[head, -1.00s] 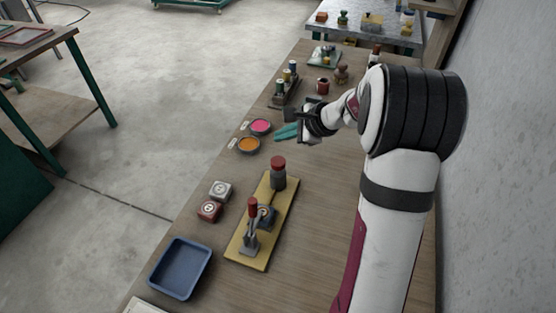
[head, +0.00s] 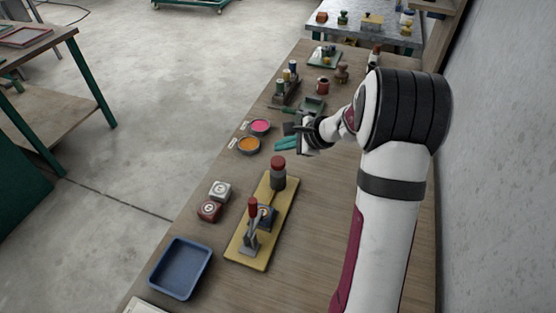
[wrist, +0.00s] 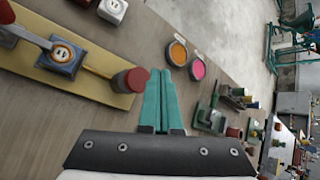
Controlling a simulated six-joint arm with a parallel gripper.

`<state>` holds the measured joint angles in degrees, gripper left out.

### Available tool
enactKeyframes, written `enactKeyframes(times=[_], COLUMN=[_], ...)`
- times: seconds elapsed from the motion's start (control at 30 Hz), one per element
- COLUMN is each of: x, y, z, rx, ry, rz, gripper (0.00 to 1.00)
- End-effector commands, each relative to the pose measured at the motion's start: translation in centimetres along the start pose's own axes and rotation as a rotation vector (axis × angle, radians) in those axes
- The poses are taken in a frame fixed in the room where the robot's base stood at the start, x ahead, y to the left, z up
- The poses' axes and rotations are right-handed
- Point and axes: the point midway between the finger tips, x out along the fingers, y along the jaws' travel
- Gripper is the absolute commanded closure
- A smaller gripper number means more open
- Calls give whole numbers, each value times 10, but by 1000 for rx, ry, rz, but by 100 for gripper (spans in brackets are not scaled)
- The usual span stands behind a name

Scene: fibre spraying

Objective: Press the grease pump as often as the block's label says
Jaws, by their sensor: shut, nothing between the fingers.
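A yellow board (head: 277,222) carries a grey cylinder with a red top (head: 278,172), a red-handled lever (head: 252,212) and a blue block (head: 268,215) between them. In the wrist view the blue block (wrist: 72,66) shows a white round label with dark marks, too small to read surely. The red top (wrist: 131,80) also shows there, left of my fingers. I cannot tell for sure which part is the grease pump. My gripper (head: 280,145) is shut and empty, its teal fingers above the bench beyond the red-topped cylinder; they also show in the wrist view (wrist: 160,74).
A white block (head: 220,190) and a red block (head: 209,210), with round labels, lie left of the board. A blue tray (head: 156,274) is nearer. Orange (head: 248,145) and pink (head: 260,126) dishes lie near my fingers. A wall is at the right.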

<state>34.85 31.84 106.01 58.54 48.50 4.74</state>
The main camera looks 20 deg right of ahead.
Motion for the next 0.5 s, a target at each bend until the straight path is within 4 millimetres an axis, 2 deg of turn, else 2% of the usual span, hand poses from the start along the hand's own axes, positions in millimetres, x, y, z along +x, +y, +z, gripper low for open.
enactKeyframes(times=[0.2, 0.5], x=[14, 16], y=[10, 11], z=[-10, -11], rx=[1, -1], ry=[-1, -1], rz=[0, 0], gripper=[100, 100])
